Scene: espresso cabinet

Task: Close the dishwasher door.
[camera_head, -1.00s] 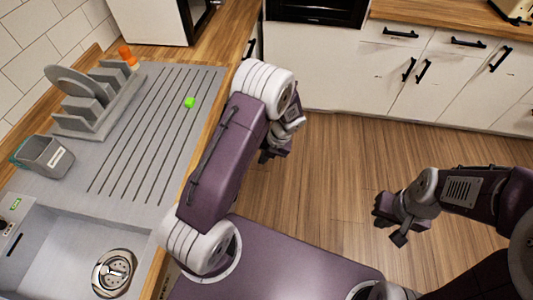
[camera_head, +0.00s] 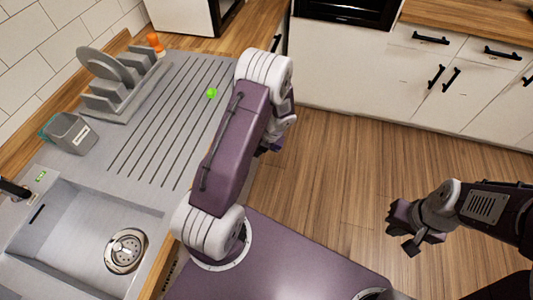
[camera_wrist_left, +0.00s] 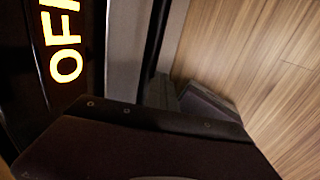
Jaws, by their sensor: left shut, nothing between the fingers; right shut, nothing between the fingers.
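I cannot make out the dishwasher door in the head view; my left arm and the counter edge cover that area. In the left wrist view a dark panel (camera_wrist_left: 86,35) with glowing yellow letters, seemingly "OFF", stands close at the left, beside a grey strip (camera_wrist_left: 125,50). I cannot tell whether it is the dishwasher's. My left gripper (camera_head: 268,148) is shut and empty, mostly hidden behind my arm, beyond the counter's edge and over the floor side. Any contact with the panel is unclear. My right gripper (camera_head: 398,229) is shut and empty above the floor at the right.
The counter holds a sink (camera_head: 75,225), a grey dish rack (camera_head: 120,95) with a plate, a grey caddy (camera_head: 73,133) and a green item (camera_head: 211,93). White cabinets (camera_head: 350,75) line the back. The wooden floor (camera_head: 340,170) between is clear.

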